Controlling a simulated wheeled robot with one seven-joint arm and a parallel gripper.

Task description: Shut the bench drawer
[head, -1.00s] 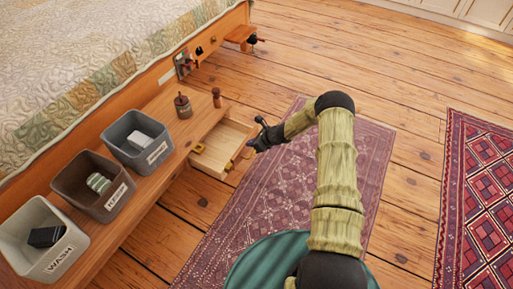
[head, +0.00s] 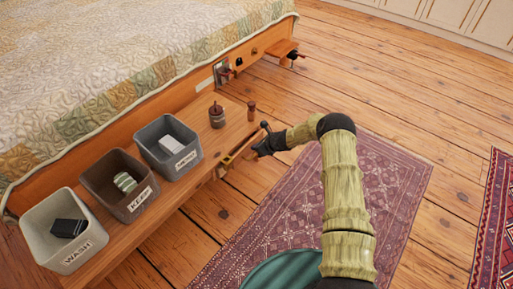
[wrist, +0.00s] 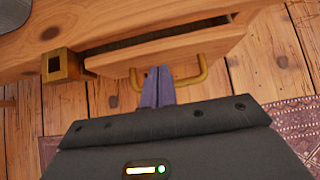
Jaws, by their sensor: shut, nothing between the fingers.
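The bench drawer (head: 239,153) sits almost flush in the wooden bench (head: 128,232). In the wrist view its front (wrist: 195,57) stands slightly proud of the bench, with a narrow dark gap along its top. A brass handle (wrist: 200,78) is on the drawer front. My gripper (head: 262,148) is shut and empty at the drawer front. In the wrist view its fingertips (wrist: 158,72) are at the lower edge of the front, between the two ends of the handle. I cannot tell whether they press on it.
Three labelled bins stand on the bench: wash (head: 75,241), keep (head: 135,208) and a third (head: 185,158). A brown jar (head: 217,117) and a wooden peg (head: 251,111) stand above the drawer. A brass block (wrist: 62,66) is left of the drawer. A patterned rug (head: 385,185) lies on the floor.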

